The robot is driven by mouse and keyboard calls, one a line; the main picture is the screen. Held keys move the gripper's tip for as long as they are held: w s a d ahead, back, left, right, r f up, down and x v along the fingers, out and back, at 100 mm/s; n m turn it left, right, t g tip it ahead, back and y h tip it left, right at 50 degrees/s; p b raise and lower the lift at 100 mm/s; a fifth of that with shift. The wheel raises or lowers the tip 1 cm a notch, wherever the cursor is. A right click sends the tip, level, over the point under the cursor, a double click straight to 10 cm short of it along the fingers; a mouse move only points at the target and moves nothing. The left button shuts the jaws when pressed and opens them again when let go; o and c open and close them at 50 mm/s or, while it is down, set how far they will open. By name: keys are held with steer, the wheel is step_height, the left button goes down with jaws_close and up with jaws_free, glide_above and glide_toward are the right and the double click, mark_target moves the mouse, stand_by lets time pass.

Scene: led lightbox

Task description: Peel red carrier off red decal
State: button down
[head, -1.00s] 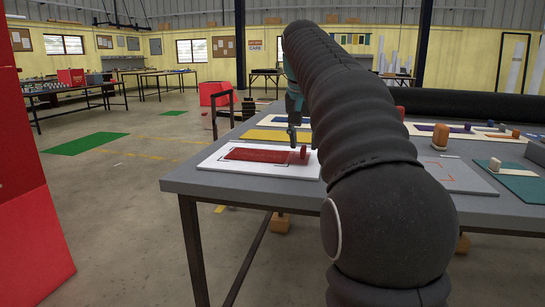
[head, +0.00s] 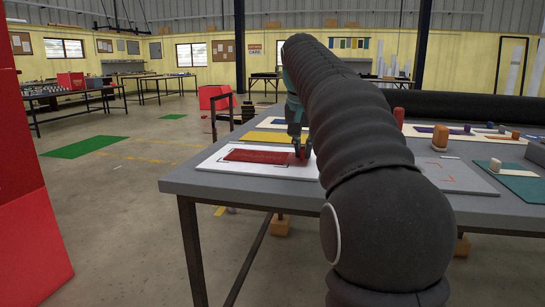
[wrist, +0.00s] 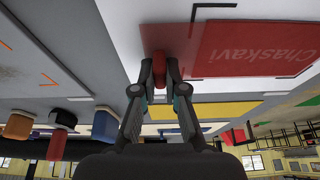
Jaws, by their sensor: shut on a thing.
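A red sheet (head: 255,155) lies flat on a white board (head: 213,165) at the table's near left corner. Faint lettering reading "Chaskavi" shows on it in the wrist view (wrist: 255,50). A red tab (wrist: 158,62) stands at the sheet's edge nearest my arm. My gripper (head: 301,146) points down at that edge, and its fingers (wrist: 159,74) are shut on the red tab. The fingers partly hide the tab. The sheet looks flat, with no lifted part visible.
A yellow sheet (head: 278,136) lies just behind the white board. A long black roll (head: 470,106) bounds the table's back.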

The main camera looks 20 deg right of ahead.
steer(key=shift+r+p, duration=0.45)
steer(key=shift+r, duration=0.25)
step_height(320, 180, up, 7)
steer(key=w+a, duration=0.1)
steer(key=shift+a, duration=0.3)
stand_by(0.7)
